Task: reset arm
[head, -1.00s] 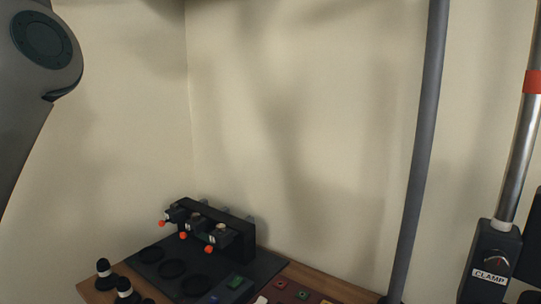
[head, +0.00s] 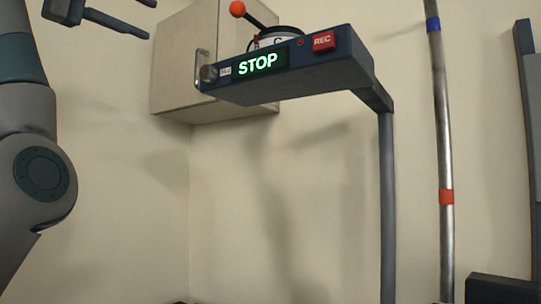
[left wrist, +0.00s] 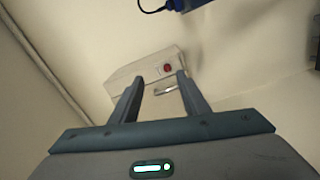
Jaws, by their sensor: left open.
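My left arm comes in at the left edge of the head view, raised. My left gripper (head: 150,18) is at the top left, partly cut off by the frame's top edge. Its two fingers are apart with nothing between them. In the left wrist view the gripper (left wrist: 161,78) also shows two spread, empty fingers, pointing toward the wall cabinet (left wrist: 125,76) beyond. My right gripper is in neither view.
A banded metal pole (head: 446,150) stands right. Open air separates gripper and box.

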